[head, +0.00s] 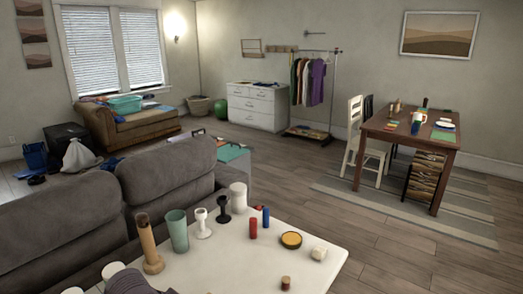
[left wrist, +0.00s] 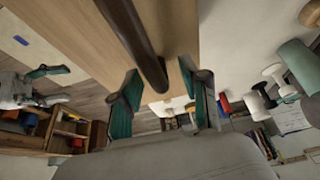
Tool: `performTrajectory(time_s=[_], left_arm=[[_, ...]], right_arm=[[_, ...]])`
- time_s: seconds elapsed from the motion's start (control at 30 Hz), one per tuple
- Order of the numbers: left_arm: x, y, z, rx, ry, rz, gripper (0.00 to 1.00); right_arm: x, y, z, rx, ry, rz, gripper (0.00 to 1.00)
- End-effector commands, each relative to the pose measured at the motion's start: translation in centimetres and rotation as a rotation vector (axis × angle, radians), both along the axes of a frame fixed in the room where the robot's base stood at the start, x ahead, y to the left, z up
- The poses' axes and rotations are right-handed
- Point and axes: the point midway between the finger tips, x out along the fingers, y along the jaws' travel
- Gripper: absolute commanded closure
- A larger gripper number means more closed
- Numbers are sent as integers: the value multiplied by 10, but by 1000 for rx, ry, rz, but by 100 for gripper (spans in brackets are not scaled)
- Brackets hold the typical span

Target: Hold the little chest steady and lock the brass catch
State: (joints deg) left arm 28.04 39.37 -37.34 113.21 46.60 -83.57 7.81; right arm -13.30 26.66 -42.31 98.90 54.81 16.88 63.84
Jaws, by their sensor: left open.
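I cannot make out the little chest or its brass catch in either view. In the left wrist view, my left gripper (left wrist: 158,108) is open, with its two teal-padded fingers apart and nothing seen between them. A light wooden surface (left wrist: 75,40) and a dark rounded bar (left wrist: 136,42) lie close beyond the fingers; I cannot tell what they belong to. My right gripper (left wrist: 58,85) shows at the left of that view, its teal-padded fingers apart and empty. Neither gripper can be clearly seen in the head view.
In the head view, a white table (head: 215,268) holds a wooden mill (head: 148,245), a teal cup (head: 178,230), a red can (head: 253,228) and a yellow-topped tin (head: 291,240). A grey sofa (head: 60,235) stands behind it. Open floor (head: 370,235) lies to the right.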

Motion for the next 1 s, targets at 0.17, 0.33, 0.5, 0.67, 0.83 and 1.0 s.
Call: performTrajectory(time_s=[0.17,0.33,0.5,0.67,0.83,1.0], left_arm=[[0,0,0,1,1,0,55],[0,0,0,1,1,0,28],[0,0,0,1,1,0,26],[0,0,0,1,1,0,26],[-5,4,15,0,-2,-1,26],[-15,13,48,1,-5,-1,26]], right_arm=[[0,0,0,0,0,0,45],[0,0,0,0,0,0,45],[0,0,0,0,0,0,45],[0,0,0,0,0,0,45],[0,0,0,0,0,0,45],[0,0,0,0,0,0,45]])
